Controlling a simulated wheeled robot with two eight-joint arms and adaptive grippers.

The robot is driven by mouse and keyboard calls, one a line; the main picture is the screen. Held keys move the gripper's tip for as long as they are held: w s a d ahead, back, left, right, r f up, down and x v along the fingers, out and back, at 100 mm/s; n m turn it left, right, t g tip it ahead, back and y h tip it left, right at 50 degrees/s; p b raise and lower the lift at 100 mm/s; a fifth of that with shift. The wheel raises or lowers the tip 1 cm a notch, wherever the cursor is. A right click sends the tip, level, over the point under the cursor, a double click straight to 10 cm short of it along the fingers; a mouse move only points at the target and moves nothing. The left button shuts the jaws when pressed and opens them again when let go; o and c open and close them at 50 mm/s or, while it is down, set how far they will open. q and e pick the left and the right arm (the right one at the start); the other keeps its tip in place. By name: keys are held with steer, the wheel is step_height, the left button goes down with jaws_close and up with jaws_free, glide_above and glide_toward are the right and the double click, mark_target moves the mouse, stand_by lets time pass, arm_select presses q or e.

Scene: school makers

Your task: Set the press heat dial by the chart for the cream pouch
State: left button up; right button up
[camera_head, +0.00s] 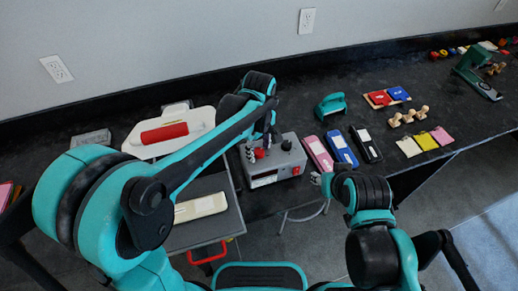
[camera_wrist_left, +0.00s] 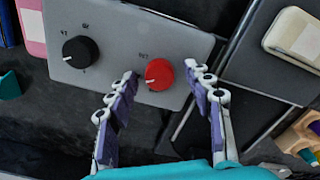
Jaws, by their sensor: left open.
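The grey control box (camera_head: 290,172) stands at the bench edge with a red dial and a black dial. In the left wrist view the red dial (camera_wrist_left: 159,74) is round with a pale pointer mark; the black dial (camera_wrist_left: 80,51) has a white mark pointing left. Labels look upside down and unreadable. My left gripper (camera_wrist_left: 161,72) is open, its fingertips on either side of the red dial with gaps visible. The cream pouch (camera_head: 201,208) lies on a grey surface left of the box. My right gripper (camera_head: 318,179) is mostly hidden by its arm. I cannot make out the chart.
Pink (camera_head: 318,154), blue (camera_head: 341,149) and black (camera_head: 366,144) pouches lie right of the box. A teal tool (camera_head: 330,106) stands behind them. A white tray (camera_head: 150,150) with a red roller is at the left. Wooden stamps (camera_head: 408,116) lie farther right.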

arm_select(q)
steer(key=shift+c, duration=0.2)
steer(key=c, duration=1.1)
steer(key=shift+m, duration=0.3)
steer(key=m+p, duration=0.1)
steer(key=m, duration=0.1)
steer(key=shift+r+m, duration=0.1)
steer(key=shift+m, duration=0.2)
steer(key=m+p, duration=0.1)
steer(key=m, duration=0.1)
steer(key=shift+m, duration=0.4)
steer(key=m+p, duration=0.1)
steer(key=m, duration=0.5)
steer(key=shift+p, duration=0.3)
